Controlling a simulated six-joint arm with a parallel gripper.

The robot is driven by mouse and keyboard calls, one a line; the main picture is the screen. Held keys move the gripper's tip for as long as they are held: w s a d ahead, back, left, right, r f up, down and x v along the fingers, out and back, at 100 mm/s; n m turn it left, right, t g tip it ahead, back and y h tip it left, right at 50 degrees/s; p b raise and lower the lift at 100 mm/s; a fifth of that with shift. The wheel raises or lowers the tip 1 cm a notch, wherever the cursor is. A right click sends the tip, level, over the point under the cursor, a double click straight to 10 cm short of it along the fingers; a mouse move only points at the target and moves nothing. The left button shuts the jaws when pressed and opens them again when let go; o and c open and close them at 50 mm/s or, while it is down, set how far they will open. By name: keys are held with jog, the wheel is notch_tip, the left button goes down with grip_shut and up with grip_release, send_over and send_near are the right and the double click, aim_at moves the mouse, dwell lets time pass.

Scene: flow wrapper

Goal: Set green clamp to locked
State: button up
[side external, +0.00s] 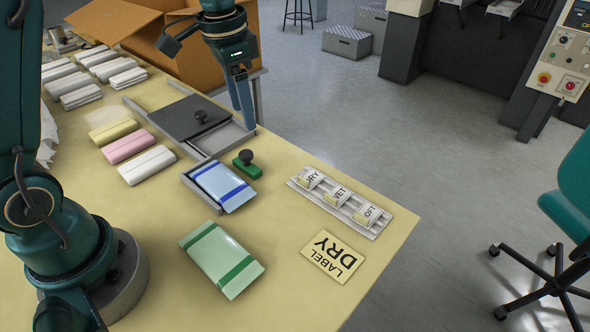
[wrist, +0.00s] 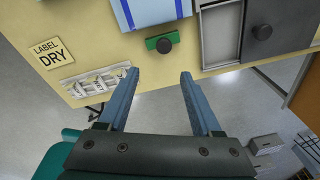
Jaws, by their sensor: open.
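The green clamp (side external: 246,168) is a small green bar with a dark round knob, beside the right edge of the blue-banded pack. In the wrist view the green clamp (wrist: 152,44) lies just past the fingertips, between them from left to right, and nothing touches it. My gripper (side external: 246,122) hangs near the table's far edge, behind the clamp and beside the grey sliding-lid box. In the wrist view my gripper (wrist: 158,74) is open and empty, with its two blue fingers apart. I cannot tell from its look whether the clamp is locked.
A blue-banded pack (side external: 221,187) sits in a metal tray; a green-banded pack (side external: 222,260) lies in front. A dark lid (side external: 185,117) with a knob partly covers the grey box. A label rack (side external: 339,207) and a "LABEL DRY" card (side external: 336,256) lie right. Cardboard box (side external: 200,50) behind.

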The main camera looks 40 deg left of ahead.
jog(key=g, duration=0.1)
send_over(246, 153)
notch_tip(246, 153, down, 4)
jog(key=shift+f, duration=2.8)
grip_shut()
jog(key=shift+r, duration=0.1)
